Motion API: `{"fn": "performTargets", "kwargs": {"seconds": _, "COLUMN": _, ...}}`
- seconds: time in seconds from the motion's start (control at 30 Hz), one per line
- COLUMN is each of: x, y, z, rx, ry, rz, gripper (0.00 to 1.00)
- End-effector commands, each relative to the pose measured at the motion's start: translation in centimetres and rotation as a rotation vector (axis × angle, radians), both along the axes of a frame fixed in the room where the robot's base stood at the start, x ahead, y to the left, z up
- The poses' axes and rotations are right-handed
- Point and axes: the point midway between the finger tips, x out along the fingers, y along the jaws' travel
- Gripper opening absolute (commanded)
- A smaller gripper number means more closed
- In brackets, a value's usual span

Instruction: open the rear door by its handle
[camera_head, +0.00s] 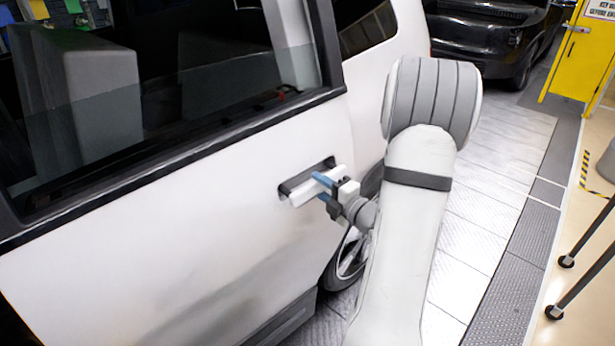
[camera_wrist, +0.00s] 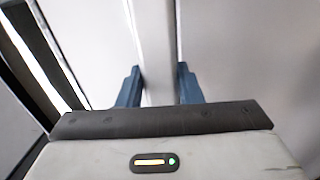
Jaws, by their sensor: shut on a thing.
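The rear door (camera_head: 230,190) is a white car door with a dark window, filling the left and middle of the head view. Its rear edge stands out a little from the body behind it. The white handle (camera_head: 305,191) sits over a dark recess near that edge. My gripper (camera_head: 325,181) has blue fingers, one on each side of the handle. In the wrist view the handle (camera_wrist: 158,60) runs up between the two blue fingertips, and my gripper (camera_wrist: 158,85) is shut on it. The far part of the handle is out of sight in the wrist view.
The rear wheel (camera_head: 349,260) shows below, partly behind my arm. The grey plated floor (camera_head: 490,200) to the right is open. Dark stand legs (camera_head: 585,275) reach in at the right edge.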

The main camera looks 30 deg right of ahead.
Motion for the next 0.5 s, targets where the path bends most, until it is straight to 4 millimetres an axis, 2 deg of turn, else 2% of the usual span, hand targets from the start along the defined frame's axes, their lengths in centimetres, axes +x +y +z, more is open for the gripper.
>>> {"fn": "performTargets", "kwargs": {"seconds": 0.17, "x": -0.1, "y": -0.1, "z": -0.1, "rx": -0.001, "ry": 0.002, "rz": -0.003, "gripper": 0.01}}
{"fn": "performTargets", "kwargs": {"seconds": 0.5, "x": -2.3, "y": -0.4, "z": 0.0, "rx": 0.000, "ry": 0.002, "rz": -0.040, "gripper": 0.01}}
